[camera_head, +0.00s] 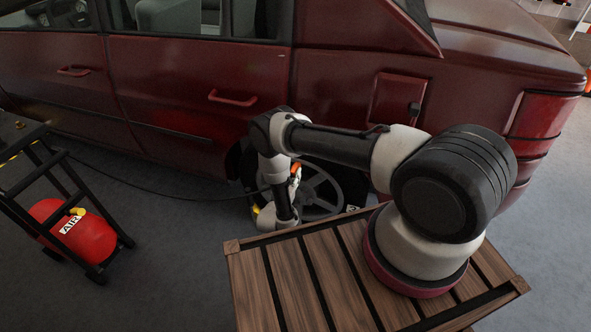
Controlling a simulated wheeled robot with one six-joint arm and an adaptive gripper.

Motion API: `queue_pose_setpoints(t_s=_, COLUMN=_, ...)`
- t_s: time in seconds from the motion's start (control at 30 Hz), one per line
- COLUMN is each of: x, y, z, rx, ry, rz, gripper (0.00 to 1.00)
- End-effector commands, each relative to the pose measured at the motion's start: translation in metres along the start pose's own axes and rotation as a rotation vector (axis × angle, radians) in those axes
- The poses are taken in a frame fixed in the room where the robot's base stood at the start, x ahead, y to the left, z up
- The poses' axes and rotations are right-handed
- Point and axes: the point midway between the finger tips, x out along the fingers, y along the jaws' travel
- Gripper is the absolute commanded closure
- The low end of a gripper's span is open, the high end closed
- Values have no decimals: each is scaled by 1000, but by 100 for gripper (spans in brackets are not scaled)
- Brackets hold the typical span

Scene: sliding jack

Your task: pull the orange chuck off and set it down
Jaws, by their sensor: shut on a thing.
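The orange chuck (296,169) shows as a small patch of orange in front of the car's rear wheel (322,188). My gripper (294,181) is at the chuck, shut on it, and partly hidden behind my own arm links. The fingertips are too small to make out. Whether the chuck still touches the wheel's valve cannot be told from here. A thin black hose (165,197) runs from the air tank side across the floor toward the wheel and my gripper.
A red air tank (85,240) on a black wheeled frame stands at the left. The dark red car (200,90) fills the back. A slatted wooden surface (300,270) lies under my arm's base. A yellow object (255,209) shows by the wheel. Grey floor between tank and wheel is mostly clear.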

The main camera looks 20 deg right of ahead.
Motion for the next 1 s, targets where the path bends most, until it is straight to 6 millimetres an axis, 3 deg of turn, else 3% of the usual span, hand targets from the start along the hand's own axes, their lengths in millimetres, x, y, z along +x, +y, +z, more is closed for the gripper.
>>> queue_pose_setpoints(t_s=1.0, x=-12, y=0, z=0, rx=0, ry=0, rz=1, gripper=100)
